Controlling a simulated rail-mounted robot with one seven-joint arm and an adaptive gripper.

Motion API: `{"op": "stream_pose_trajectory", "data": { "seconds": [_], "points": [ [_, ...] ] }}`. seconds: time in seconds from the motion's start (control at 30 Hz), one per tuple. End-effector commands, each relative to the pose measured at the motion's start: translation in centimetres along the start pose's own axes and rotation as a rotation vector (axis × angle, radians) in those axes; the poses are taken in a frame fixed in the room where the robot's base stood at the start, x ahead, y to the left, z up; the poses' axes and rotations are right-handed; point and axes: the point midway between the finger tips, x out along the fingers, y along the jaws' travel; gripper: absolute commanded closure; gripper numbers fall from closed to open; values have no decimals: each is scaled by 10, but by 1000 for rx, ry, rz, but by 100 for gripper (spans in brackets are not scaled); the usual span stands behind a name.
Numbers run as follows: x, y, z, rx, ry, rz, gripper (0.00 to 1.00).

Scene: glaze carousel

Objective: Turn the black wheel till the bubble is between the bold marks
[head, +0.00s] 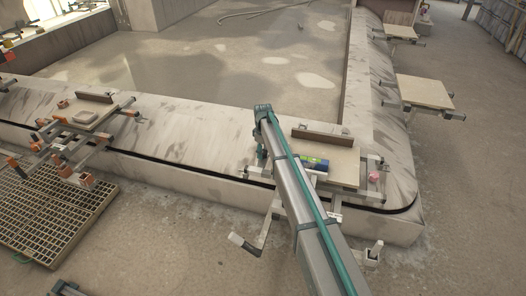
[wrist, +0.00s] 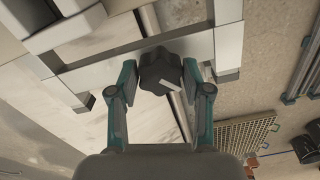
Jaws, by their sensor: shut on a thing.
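The black wheel (wrist: 158,70) is a lobed knob with a pale stripe, under a light metal frame in the wrist view. My gripper (wrist: 160,78) has one finger on each side of it and is shut on it. A level (head: 314,164) with a yellow-green vial and a blue part sits on the pale board (head: 342,168) in the head view. Its bubble and bold marks are too small to make out. The wheel is hidden in the head view, behind my arm.
The board's metal frame stands on the carousel belt (head: 205,125). Another board on a frame (head: 85,113) is at left, with a floor grating (head: 45,210) in front. More boards (head: 425,92) stand at upper right. Open floor lies in front.

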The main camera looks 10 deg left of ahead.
Motion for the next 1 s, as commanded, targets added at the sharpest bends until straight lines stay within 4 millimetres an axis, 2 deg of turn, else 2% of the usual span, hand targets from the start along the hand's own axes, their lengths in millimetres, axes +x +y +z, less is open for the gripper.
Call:
{"op": "stream_pose_trajectory", "data": {
  "seconds": [1.0],
  "points": [
    [-1,1,-1,-953,0,0,86]
  ]
}}
